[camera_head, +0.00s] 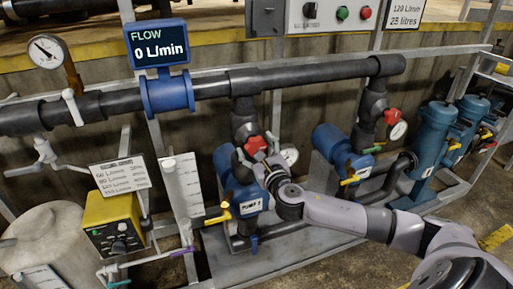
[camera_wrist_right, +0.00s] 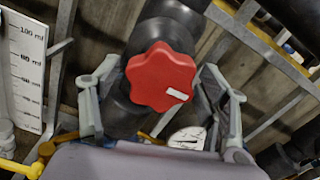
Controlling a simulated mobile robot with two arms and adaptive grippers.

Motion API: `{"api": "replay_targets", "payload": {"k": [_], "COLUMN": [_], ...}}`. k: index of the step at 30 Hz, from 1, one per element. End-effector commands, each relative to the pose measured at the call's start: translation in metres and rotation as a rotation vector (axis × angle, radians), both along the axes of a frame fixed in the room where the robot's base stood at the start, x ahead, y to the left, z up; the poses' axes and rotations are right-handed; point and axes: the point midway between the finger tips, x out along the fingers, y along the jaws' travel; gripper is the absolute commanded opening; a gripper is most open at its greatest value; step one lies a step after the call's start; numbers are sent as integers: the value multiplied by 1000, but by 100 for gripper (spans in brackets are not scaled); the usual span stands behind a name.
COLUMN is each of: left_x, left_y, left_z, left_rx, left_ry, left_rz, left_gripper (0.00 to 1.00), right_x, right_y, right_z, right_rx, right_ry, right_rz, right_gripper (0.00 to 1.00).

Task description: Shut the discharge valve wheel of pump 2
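The red lobed valve wheel (camera_head: 255,145) sits on the dark vertical pipe above the blue pump labelled PUMP 2 (camera_head: 250,206). In the right wrist view the wheel (camera_wrist_right: 160,77) faces the camera, with a small white mark at its lower right. My right gripper (camera_head: 268,167) is just in front of and below the wheel. It is open, and its two fingers (camera_wrist_right: 160,88) stand on either side of the wheel with visible gaps. I cannot tell how far the fingertips reach in depth. My left gripper is not in view.
A flow display (camera_head: 160,50) reads 0 L/min. Another red wheel (camera_head: 391,117) is on the neighbouring pump's pipe to the right. A small gauge (camera_head: 290,155) is close beside the gripper. A yellow dosing unit (camera_head: 115,224) and a clear measuring column (camera_head: 184,190) stand left.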

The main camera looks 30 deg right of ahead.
Motion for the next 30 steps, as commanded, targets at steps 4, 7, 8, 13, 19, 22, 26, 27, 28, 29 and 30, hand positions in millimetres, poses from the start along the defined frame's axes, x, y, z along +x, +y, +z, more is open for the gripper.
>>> {"api": "replay_targets", "payload": {"k": [4,7,8,13,19,22,26,27,28,29,30], "left_x": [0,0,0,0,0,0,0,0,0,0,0], "left_y": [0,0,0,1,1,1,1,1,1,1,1], "left_z": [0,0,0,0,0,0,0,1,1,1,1], "left_rx": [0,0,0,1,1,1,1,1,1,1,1], "left_ry": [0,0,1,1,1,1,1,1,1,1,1], "left_rz": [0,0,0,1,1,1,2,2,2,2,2], "left_gripper": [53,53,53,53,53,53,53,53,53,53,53], "right_x": [0,0,0,0,0,0,0,0,0,0,0], "right_y": [0,0,0,0,0,0,0,0,0,1,1], "right_z": [0,0,0,0,0,0,0,0,0,0,0], "right_rx": [0,0,0,0,0,3,24,35,46,59,77], "right_ry": [0,0,0,0,0,-1,-5,-7,-10,-13,-17], "right_rz": [0,0,0,0,0,0,0,0,1,1,1], "right_gripper": [56,50,48,36,25,25,24,24,24,24,24]}}
